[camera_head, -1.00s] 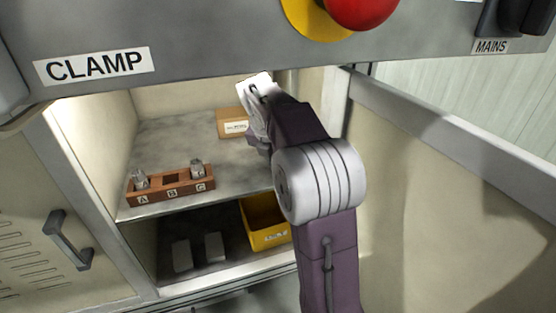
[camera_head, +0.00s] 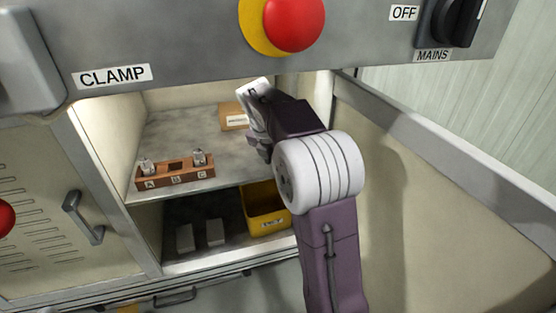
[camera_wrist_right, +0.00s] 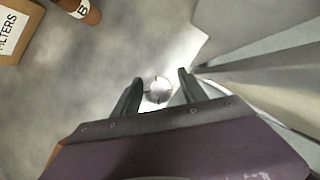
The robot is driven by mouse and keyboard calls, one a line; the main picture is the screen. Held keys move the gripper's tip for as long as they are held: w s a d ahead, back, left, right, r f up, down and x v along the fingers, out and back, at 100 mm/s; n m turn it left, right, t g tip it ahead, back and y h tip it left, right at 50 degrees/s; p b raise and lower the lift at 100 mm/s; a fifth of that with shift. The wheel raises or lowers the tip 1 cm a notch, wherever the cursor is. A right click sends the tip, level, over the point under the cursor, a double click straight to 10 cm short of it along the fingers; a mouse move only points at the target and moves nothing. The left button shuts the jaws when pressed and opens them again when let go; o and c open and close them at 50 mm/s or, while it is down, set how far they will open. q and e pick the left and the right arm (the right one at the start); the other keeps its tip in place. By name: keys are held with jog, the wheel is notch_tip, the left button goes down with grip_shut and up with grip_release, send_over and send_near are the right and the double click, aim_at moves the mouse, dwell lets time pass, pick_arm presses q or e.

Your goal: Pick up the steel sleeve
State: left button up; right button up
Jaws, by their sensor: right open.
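A small shiny round metal piece (camera_wrist_right: 158,92), which looks like the steel sleeve seen from its end, stands on the grey shelf in the right wrist view. My right gripper (camera_wrist_right: 160,77) is open, with one dark finger on each side of it; I see a gap to each finger. In the head view my right arm reaches into the cabinet and hides this piece. Two other metal pieces stand in the wooden rack (camera_head: 176,179), at A (camera_head: 147,166) and C (camera_head: 199,158). The middle slot B looks empty. My left gripper is not in view.
A cardboard box (camera_head: 232,117) stands at the back of the upper shelf (camera_head: 140,196). A brown cylinder (camera_wrist_right: 75,6) labelled B stands near it. A yellow bin (camera_head: 266,222) is on the lower shelf. The open door (camera_head: 420,190) stands right of my arm.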

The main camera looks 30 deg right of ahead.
jog(key=p+v, duration=0.2)
jog(key=v, duration=0.1)
jog(key=shift+r+p, duration=0.25)
jog(key=shift+p, duration=0.1)
jog(key=s+a+p, duration=0.3)
jog(key=s+a, duration=0.2)
jog(key=a, duration=0.5)
jog(key=shift+s+a+f, duration=0.3)
jog(key=shift+s, duration=0.1)
jog(key=shift+d, duration=0.1)
